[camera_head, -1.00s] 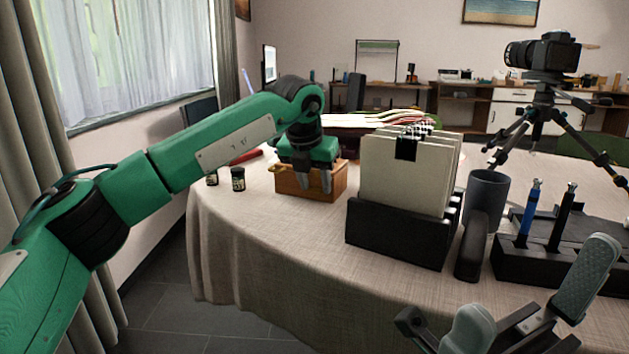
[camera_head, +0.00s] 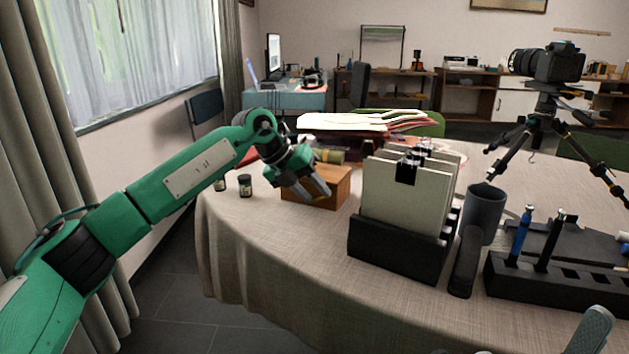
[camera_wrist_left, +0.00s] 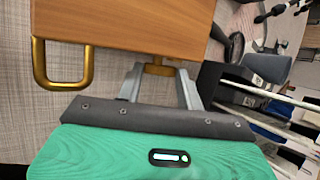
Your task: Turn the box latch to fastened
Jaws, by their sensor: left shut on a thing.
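A small wooden box (camera_head: 329,184) stands on the table left of the file holder. It fills the top of the left wrist view (camera_wrist_left: 130,18). There its brass latch (camera_wrist_left: 158,69) sits at the box edge between the fingers of my left gripper (camera_wrist_left: 160,85), which is shut on it. In the head view my left gripper (camera_head: 314,189) is tilted across the box front and hides the latch. A brass handle (camera_wrist_left: 62,84) sticks out from the box beside the gripper. Only a tip of my right gripper (camera_head: 595,330) shows at the bottom right.
A black file holder (camera_head: 395,248) with pale folders stands right of the box, beside a grey cup (camera_head: 484,212). Small dark jars (camera_head: 245,186) stand left of the box. A pen rack (camera_head: 545,280) and a camera on a tripod (camera_head: 547,64) are farther right.

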